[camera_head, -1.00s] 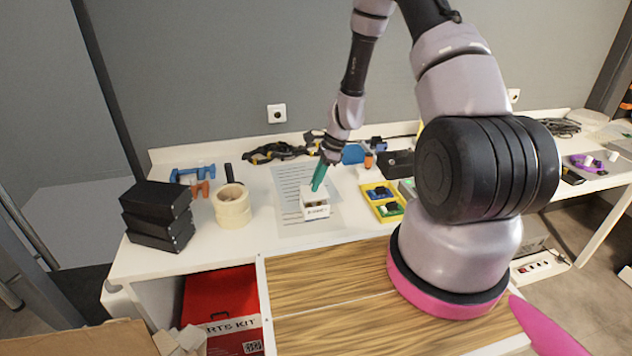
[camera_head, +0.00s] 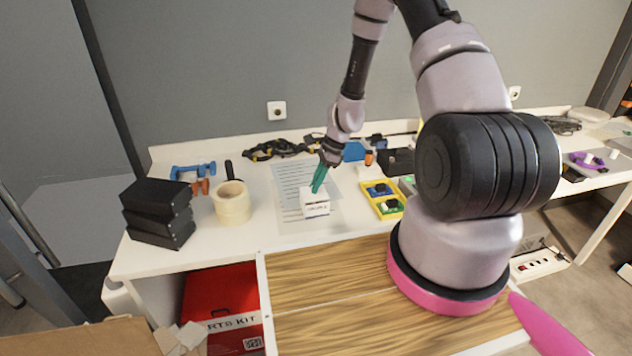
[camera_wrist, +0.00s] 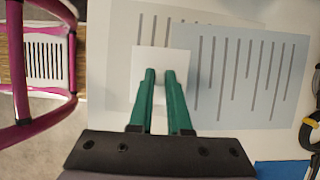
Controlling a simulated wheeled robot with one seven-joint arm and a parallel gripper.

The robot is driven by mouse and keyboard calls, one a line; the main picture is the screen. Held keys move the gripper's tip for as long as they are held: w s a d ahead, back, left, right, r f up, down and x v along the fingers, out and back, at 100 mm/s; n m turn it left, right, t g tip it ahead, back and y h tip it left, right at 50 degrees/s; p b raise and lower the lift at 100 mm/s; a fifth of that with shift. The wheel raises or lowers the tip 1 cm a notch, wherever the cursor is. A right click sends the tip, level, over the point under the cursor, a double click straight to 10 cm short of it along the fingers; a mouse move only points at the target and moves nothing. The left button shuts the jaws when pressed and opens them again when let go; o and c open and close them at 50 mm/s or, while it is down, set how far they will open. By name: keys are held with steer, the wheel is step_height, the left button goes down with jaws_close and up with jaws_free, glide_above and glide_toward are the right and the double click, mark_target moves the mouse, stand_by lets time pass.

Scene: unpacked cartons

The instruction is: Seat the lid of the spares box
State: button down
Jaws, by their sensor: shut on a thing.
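The spares box (camera_head: 317,209) is a small white box with a printed label on its front. It stands upright on a printed sheet on the white table. Its white lid (camera_head: 312,194) is on top of the box and looks roughly level; whether it is fully down all round is too small to tell. My gripper (camera_head: 317,188) reaches down with green fingers and is shut on the lid. In the wrist view the lid shows as a plain white rectangle (camera_wrist: 165,62) under the fingertips (camera_wrist: 160,74).
A roll stack of tape (camera_head: 232,204) and black boxes (camera_head: 158,213) stand left of the box. A yellow tray (camera_head: 384,206) with small parts is close on the right. Cables and tools (camera_head: 275,149) lie behind. The table in front is clear.

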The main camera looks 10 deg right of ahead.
steer(key=shift+f, duration=0.3)
steer(key=c, duration=0.8)
jaws_free()
steer(key=s+d+r+n+t, duration=0.1)
steer(key=s+r+n, duration=0.1)
steer(key=r, duration=0.9)
steer(key=s+d+r+n+t, duration=0.1)
steer(key=s+r+n, duration=0.15)
steer(key=r, duration=0.95)
steer(key=s+d+r+n+t, duration=0.1)
steer(key=d+r+n, duration=0.1)
steer(key=r, duration=0.9)
steer(key=s+r+n+t, duration=0.1)
steer(key=s+r+n, duration=0.1)
steer(key=s+r, duration=0.2)
steer(key=s+d+r+n+t+h, duration=0.1)
steer(key=s+r+n, duration=0.2)
steer(key=s+r, duration=0.2)
steer(key=s+r+n+t+h, duration=0.1)
steer(key=s+r+n+t, duration=0.1)
steer(key=s+r, duration=0.3)
steer(key=shift+s+d+n, duration=0.15)
steer(key=shift+s+n, duration=0.1)
steer(key=shift+s, duration=1.2)
